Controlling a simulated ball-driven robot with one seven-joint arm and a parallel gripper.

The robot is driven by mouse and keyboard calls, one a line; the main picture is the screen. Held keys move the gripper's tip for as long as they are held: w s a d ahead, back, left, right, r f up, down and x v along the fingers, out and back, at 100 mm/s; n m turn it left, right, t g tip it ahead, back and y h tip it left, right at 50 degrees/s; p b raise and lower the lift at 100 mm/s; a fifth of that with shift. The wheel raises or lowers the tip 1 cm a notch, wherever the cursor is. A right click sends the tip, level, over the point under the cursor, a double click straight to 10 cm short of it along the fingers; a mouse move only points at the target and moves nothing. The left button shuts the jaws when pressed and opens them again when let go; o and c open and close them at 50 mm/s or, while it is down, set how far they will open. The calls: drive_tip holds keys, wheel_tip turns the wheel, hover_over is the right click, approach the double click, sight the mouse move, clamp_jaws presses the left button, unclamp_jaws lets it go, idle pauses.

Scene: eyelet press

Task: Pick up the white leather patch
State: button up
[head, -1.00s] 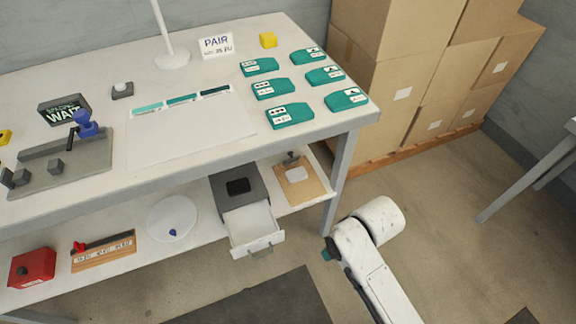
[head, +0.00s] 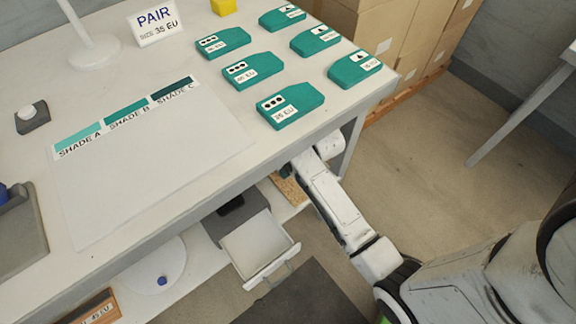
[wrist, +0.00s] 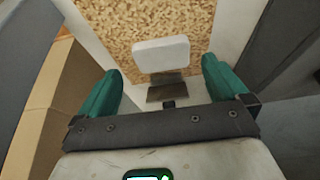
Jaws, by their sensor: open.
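The white leather patch (wrist: 161,54) is a small rounded white piece in the wrist view, over a speckled cork board (wrist: 110,32). My gripper (wrist: 161,67) is open, its two teal fingers apart on either side of the patch's near end. The patch lies ahead of and between the fingertips, and nothing is held. A dark metal clip (wrist: 166,93) shows just below the patch. In the head view my arm reaches under the table's right end, and it hides the patch and most of the cork board (head: 289,188).
The white table (head: 150,200) overhangs the lower shelf (head: 135,277). An open white drawer (head: 258,247) juts out left of my arm. A table leg (head: 352,145) stands close by my wrist. Teal packs (head: 290,105) lie on the tabletop; cardboard boxes (head: 385,45) stand behind.

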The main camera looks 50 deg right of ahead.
drive_tip(key=x, duration=0.2)
drive_tip(key=b+x, duration=0.1)
drive_tip(key=shift+w+d+f, duration=0.1)
drive_tip(key=shift+w+f, duration=0.1)
drive_tip(key=shift+w, duration=0.35)
drive_tip(key=shift+w+f+b, duration=0.2)
drive_tip(key=shift+f+b, duration=0.15)
drive_tip(key=shift+f, duration=0.25)
drive_tip(key=c, duration=0.8)
drive_tip(key=shift+r, duration=0.15)
drive_tip(key=shift+c, duration=0.2)
